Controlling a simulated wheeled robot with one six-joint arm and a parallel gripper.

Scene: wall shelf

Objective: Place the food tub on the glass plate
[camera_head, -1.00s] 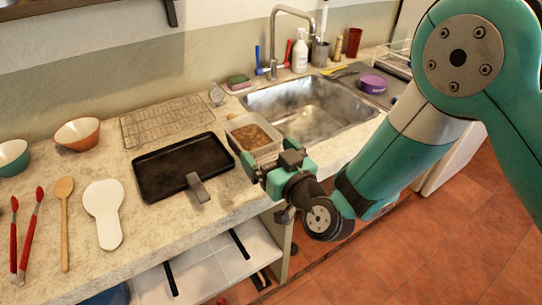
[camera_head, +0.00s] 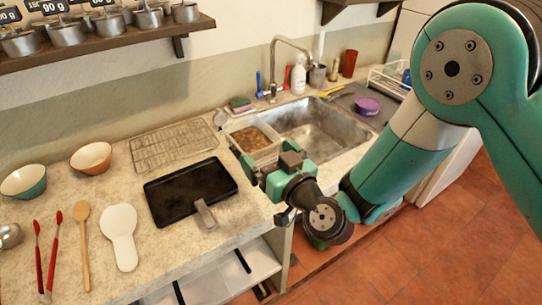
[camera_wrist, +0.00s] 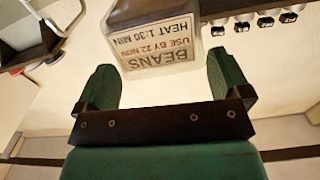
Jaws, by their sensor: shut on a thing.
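The food tub (camera_head: 256,140) is a clear, squarish container with brown beans inside, seen in the head view in front of the sink's left end. My gripper (camera_head: 262,165) is shut on its near side and holds it level, seemingly above the counter. In the wrist view, the tub's label (camera_wrist: 155,45) reads BEANS, upside down, between the two green fingers of my gripper (camera_wrist: 162,65). I cannot make out a glass plate in either view.
A black tray (camera_head: 185,192) and a wire rack (camera_head: 172,147) lie left of the tub. Behind is the sink (camera_head: 325,128) with a tall faucet (camera_head: 274,65). A wall shelf (camera_head: 110,42) with small pots hangs upper left.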

